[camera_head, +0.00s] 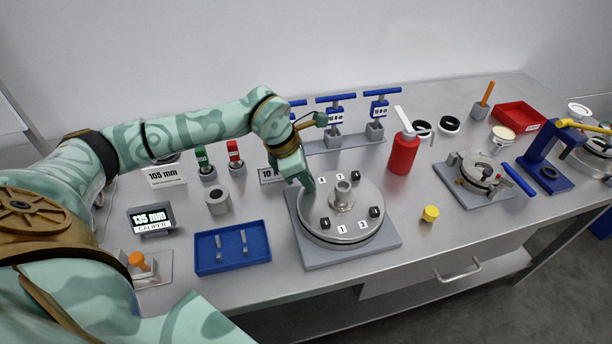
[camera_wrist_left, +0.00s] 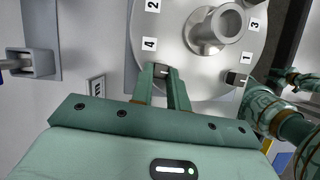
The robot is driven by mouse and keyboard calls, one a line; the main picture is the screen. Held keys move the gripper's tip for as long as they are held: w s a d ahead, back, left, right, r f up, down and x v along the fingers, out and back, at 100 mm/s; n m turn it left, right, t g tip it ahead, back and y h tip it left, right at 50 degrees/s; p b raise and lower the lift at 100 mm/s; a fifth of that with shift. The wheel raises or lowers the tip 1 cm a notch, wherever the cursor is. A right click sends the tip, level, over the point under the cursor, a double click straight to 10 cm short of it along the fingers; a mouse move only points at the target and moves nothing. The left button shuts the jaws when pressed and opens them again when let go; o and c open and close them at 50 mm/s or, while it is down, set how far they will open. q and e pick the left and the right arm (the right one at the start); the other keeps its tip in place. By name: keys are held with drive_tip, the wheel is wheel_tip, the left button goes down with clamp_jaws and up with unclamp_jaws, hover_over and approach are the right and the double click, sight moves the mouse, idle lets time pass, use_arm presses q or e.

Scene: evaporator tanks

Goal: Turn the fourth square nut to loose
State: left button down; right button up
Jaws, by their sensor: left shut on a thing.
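A round steel flange lid (camera_head: 318,208) with a central neck sits on a grey square plate (camera_head: 316,255). Black square nuts sit around its rim, with white number labels beside them. My left gripper (camera_head: 309,186) reaches down to the lid's far-left edge. In the left wrist view my left gripper (camera_wrist_left: 166,80) is shut on the fourth square nut (camera_wrist_left: 161,71), just beside the label 4 (camera_wrist_left: 149,44). The fingers partly hide this nut. Another nut (camera_wrist_left: 236,78) stands near the label 1 (camera_wrist_left: 246,58). My right gripper is not in view.
A red bottle (camera_head: 403,154) and a yellow knob (camera_head: 430,213) are to the right. Table space between lid and yellow knob is clear.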

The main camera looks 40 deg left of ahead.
use_arm(q)
drive_tip(key=c, duration=1.4)
unclamp_jaws()
drive_tip(key=shift+o, duration=0.2)
drive_tip(key=p+v, duration=0.1)
drive_tip(key=v, duration=1.5)
drive_tip(key=shift+r+p, duration=0.2)
drive_tip(key=shift+p, duration=0.2)
